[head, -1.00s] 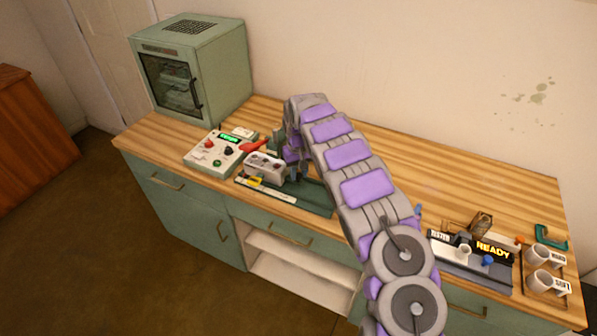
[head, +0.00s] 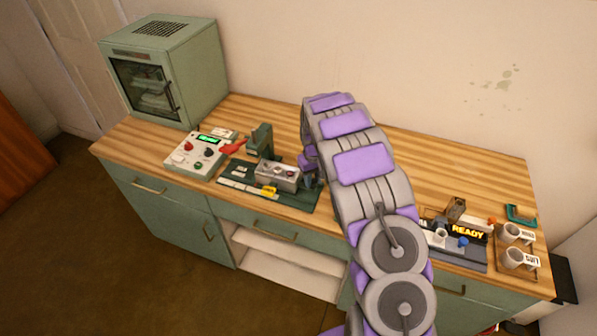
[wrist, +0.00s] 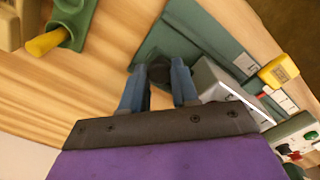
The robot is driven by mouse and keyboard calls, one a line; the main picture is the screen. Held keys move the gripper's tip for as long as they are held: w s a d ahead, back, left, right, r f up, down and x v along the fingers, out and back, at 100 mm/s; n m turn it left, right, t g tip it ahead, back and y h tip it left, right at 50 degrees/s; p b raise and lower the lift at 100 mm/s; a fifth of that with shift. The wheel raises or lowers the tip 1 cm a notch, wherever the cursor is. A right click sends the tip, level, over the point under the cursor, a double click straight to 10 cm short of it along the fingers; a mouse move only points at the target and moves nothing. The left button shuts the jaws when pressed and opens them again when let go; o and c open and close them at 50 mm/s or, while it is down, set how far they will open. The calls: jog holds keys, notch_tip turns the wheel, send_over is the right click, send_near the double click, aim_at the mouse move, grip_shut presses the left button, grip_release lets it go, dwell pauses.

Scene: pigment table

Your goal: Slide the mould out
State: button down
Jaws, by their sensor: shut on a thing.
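The mould (head: 278,175) is a silver-grey block on the dark green base (head: 300,200), with a yellow piece (head: 268,190) at its front. It lies flat, to the front right of the green press post (head: 262,140). My gripper (head: 311,181) is at the mould's right end. In the wrist view my gripper (wrist: 158,75) has its blue-grey fingers on either side of a dark rounded part, which seems to be the mould's end grip. The mould's grey body (wrist: 222,88) shows beside the right finger. The exact contact is partly hidden.
A control box (head: 195,155) with a green display and a red lever (head: 233,147) stand left of the base. A green oven (head: 165,75) is at the back left. A "READY" station (head: 460,247) and cups (head: 515,245) stand at the right. The wooden worktop behind my arm is clear.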

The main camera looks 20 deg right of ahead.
jog(key=shift+s+d+p, duration=0.2)
jog(key=shift+s+d, duration=0.55)
jog(key=shift+d, duration=0.3)
jog(key=shift+s+d+p, duration=0.2)
jog(key=shift+s+d, duration=0.55)
jog(key=shift+d, duration=0.3)
jog(key=c, duration=1.2)
grip_release()
jog(key=o, duration=0.3)
jog(key=shift+d, duration=0.25)
jog(key=shift+o, duration=0.2)
jog(key=shift+a+r, duration=0.1)
jog(key=shift+r, duration=0.05)
notch_tip(320, 180, up, 17)
jog(key=p, duration=0.2)
